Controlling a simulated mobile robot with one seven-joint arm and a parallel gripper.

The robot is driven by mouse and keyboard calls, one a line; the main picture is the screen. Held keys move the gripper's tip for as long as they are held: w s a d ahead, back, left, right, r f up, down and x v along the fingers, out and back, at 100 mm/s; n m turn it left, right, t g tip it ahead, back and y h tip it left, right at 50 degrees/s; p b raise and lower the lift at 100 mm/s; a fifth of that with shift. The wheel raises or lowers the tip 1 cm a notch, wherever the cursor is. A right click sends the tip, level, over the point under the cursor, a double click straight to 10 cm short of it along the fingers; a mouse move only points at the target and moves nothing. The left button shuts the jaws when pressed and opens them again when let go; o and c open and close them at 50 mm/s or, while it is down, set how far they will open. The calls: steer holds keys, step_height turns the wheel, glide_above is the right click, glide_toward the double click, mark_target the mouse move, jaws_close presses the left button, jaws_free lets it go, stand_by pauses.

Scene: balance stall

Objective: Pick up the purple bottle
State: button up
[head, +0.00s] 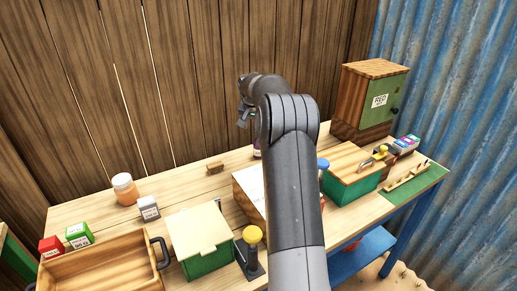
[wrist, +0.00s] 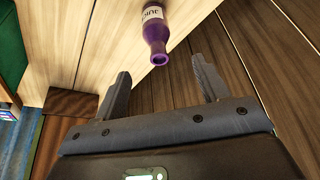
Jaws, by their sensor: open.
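The purple bottle (wrist: 155,35) has a white label and stands on the wooden table. In the wrist view it is at the top, beyond my fingertips and roughly between their lines. In the head view only a sliver of the bottle (head: 257,153) shows beside my arm, which hides the rest. My gripper (wrist: 160,78) is open and empty, its two fingers spread and apart from the bottle. In the head view my gripper (head: 244,112) is mostly hidden behind my wrist.
The table (head: 180,183) also holds an orange jar (head: 125,190), a grey box (head: 149,209), a green box with a pale lid (head: 205,257), a wooden tray (head: 105,270) and a wooden cabinet (head: 362,100). A plank wall (head: 190,70) stands close behind.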

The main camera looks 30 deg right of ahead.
steer(key=x, duration=1.1)
steer(key=shift+d, duration=0.25)
steer(key=shift+r, duration=0.1)
steer(key=c, duration=1.2)
